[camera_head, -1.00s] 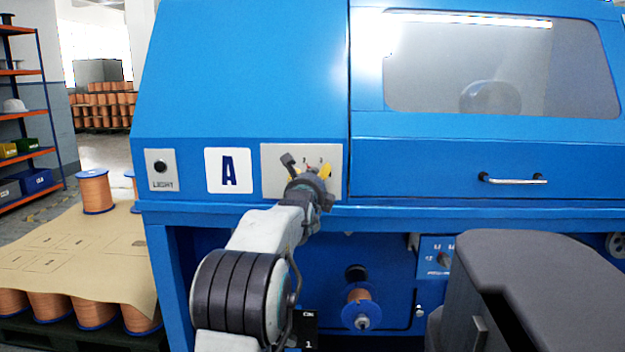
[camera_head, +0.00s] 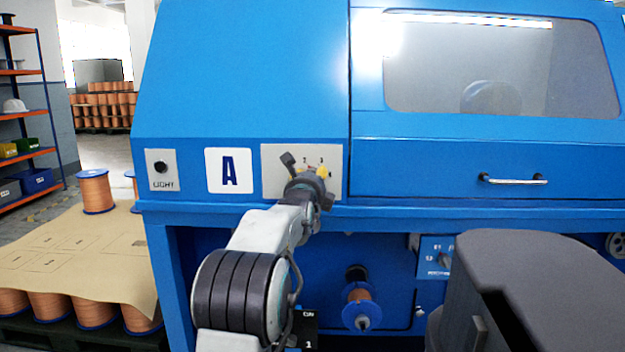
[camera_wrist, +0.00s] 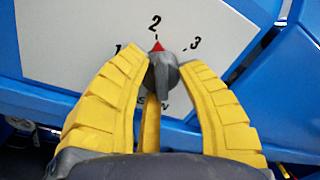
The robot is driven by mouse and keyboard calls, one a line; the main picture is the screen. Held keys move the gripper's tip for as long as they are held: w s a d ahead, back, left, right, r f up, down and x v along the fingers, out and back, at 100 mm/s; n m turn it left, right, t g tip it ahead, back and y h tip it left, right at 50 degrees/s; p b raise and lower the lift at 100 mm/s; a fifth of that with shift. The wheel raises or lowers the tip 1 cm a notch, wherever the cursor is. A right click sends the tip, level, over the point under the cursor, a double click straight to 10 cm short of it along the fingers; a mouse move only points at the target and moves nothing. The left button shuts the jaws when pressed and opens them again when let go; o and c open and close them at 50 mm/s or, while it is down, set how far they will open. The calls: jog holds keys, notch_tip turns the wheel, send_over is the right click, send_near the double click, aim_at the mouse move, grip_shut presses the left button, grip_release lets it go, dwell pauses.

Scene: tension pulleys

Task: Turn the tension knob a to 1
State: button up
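The tension knob a is a grey knob with a red pointer (camera_wrist: 161,72) on a pale plate (camera_head: 273,168) beside the letter A sign. In the wrist view its red pointer is at the 2 mark, with 1 to the left and 3 to the right. My gripper (camera_wrist: 163,66) has yellow fingers set around the knob, one tip at its left side, one at its right and a third below. The fingertips are close against the knob; firm contact is hard to tell. In the head view my wrist hides the knob.
A light switch (camera_head: 160,168) is left of the A sign (camera_head: 228,170). A drawer-like panel with a handle (camera_head: 512,180) is on the right. A copper spool (camera_head: 361,307) hangs below. Spools on a pallet (camera_head: 95,190) stand at the left.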

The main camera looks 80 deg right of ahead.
jog(key=shift+s, duration=0.1)
jog(key=shift+c, duration=1.1)
jog(key=shift+f, duration=0.15)
jog(key=shift+n, duration=0.4)
jog(key=n+b, duration=0.2)
jog(key=n, duration=0.1)
jog(key=shift+s+f+n, duration=0.1)
jog(key=shift+n, duration=0.2)
jog(key=shift+n+b, duration=0.4)
jog(key=shift+n, duration=0.3)
